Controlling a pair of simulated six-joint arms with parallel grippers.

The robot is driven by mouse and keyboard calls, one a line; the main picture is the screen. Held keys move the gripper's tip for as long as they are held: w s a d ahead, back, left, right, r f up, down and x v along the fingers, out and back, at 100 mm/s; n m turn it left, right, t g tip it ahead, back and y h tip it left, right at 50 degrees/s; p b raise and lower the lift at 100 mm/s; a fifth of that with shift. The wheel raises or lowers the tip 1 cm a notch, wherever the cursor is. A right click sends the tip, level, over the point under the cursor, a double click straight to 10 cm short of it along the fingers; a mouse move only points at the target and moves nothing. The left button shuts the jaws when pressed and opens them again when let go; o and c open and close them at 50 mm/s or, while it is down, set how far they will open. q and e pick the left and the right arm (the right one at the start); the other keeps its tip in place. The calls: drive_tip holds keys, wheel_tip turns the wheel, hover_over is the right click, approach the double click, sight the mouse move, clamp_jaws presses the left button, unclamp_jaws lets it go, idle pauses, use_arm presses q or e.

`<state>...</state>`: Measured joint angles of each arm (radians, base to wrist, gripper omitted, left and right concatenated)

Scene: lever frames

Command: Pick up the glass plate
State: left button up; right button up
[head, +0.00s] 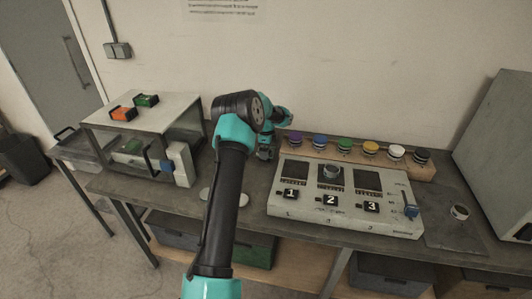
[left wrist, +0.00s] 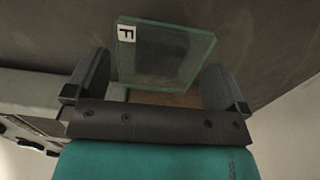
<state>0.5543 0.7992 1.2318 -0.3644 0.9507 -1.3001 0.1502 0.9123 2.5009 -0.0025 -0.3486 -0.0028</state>
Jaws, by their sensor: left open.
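The glass plate (left wrist: 165,55) is a clear, green-edged square with a white label marked F. It shows in the left wrist view. My left gripper (left wrist: 158,72) is open, with one finger on each side of the plate. A gap shows between the right finger and the plate; the left finger is close to the plate's edge, and I cannot tell if they touch. In the head view my left arm reaches over the bench, and I cannot make out the plate there. My right gripper is in neither view.
A control panel (head: 345,224) with keys numbered 1, 2 and 3 stands right of my arm. Behind it is a wooden rack (head: 408,165) of coloured knobs. A grey box stand (head: 105,122) is at the left.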

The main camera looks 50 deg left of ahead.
use_arm(q)
drive_tip(key=shift+c, duration=0.2)
drive_tip(key=c, duration=0.8)
drive_tip(key=shift+o, duration=0.2)
wheel_tip(320, 180, up, 10)
idle(0.4)
drive_tip(key=w+d+r+m, duration=0.2)
drive_tip(key=w+d+m, duration=0.1)
drive_tip(key=d, duration=1.2)
drive_tip(key=w+d+r+m, duration=0.2)
drive_tip(key=w+d+m, duration=0.1)
drive_tip(key=d, duration=1.2)
drive_tip(key=shift+w+d, duration=0.25)
drive_tip(key=shift+d, duration=0.1)
